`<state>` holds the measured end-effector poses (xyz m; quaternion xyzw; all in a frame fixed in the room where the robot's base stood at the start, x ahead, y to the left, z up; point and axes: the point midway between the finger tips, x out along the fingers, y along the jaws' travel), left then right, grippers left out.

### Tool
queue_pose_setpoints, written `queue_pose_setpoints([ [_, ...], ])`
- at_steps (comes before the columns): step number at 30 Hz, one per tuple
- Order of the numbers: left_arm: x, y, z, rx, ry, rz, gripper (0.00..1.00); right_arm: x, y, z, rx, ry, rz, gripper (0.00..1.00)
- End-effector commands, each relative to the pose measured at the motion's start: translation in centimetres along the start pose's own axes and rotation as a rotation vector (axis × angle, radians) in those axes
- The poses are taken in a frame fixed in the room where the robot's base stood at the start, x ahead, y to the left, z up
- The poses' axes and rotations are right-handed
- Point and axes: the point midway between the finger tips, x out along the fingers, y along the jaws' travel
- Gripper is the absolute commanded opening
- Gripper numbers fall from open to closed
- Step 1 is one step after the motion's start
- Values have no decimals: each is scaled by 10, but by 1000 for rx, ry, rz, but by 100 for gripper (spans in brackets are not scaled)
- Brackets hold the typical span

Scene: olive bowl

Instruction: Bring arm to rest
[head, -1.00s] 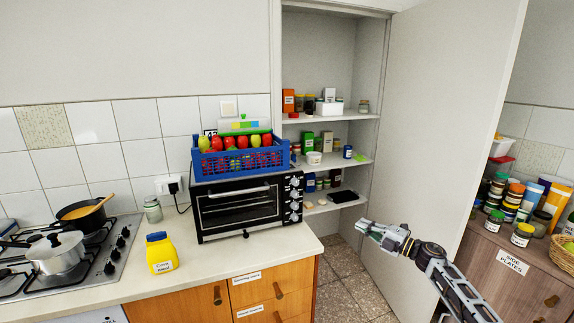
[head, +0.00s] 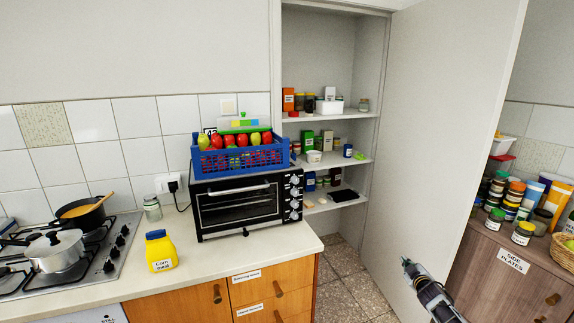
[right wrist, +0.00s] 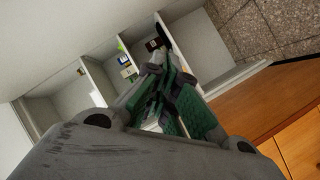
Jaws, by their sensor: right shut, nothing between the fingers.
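My right gripper (head: 408,264) is at the lower right of the head view, in front of the open cupboard door (head: 440,130). It is shut and empty. In the right wrist view its fingers (right wrist: 165,50) are together, with the cupboard shelves (right wrist: 95,80) beyond them and the tiled floor at the upper right. My left gripper is not in view.
The worktop (head: 215,260) holds a black oven (head: 240,205) with a blue crate (head: 238,156) of fruit on top, a yellow corn meal jar (head: 160,252) and a hob with pots. A side cabinet (head: 510,275) stands at the right. Floor (head: 350,285) shows between.

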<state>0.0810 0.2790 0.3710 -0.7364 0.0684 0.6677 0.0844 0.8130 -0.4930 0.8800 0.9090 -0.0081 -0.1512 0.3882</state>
Motion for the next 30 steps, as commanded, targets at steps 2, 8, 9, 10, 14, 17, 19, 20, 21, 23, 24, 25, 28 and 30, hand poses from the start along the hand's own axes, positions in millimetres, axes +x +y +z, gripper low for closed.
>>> queue_pose_setpoints([
  [2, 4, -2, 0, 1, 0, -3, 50, -4, -28, 31, 42, -64, -27, 0],
  [8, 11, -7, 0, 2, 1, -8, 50, -22, -91, 96, 130, -205, -90, 0],
  [9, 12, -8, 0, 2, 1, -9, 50, -27, -104, 109, 144, -229, -102, 0],
  [10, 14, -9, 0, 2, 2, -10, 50, -31, -114, 118, 155, -248, -112, 0],
  [14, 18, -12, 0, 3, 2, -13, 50, -50, -157, 156, 201, -324, -153, 0],
  [17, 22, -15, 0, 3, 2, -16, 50, -67, -191, 184, 232, -380, -184, 0],
  [19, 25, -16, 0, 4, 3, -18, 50, -80, -214, 202, 253, -416, -206, 0],
  [20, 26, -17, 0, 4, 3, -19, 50, -86, -224, 209, 261, -429, -215, 0],
  [21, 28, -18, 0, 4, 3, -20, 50, -94, -237, 220, 271, -448, -227, 0],
  [23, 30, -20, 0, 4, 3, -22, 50, -106, -258, 234, 288, -477, -245, 0],
  [24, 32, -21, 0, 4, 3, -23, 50, -115, -271, 244, 297, -493, -257, 0],
  [25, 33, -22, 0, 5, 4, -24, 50, -122, -281, 251, 304, -505, -266, 0],
  [28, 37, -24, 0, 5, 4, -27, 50, -145, -314, 274, 324, -547, -295, 0],
  [30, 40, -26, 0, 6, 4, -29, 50, -163, -337, 289, 338, -576, -315, 0],
])
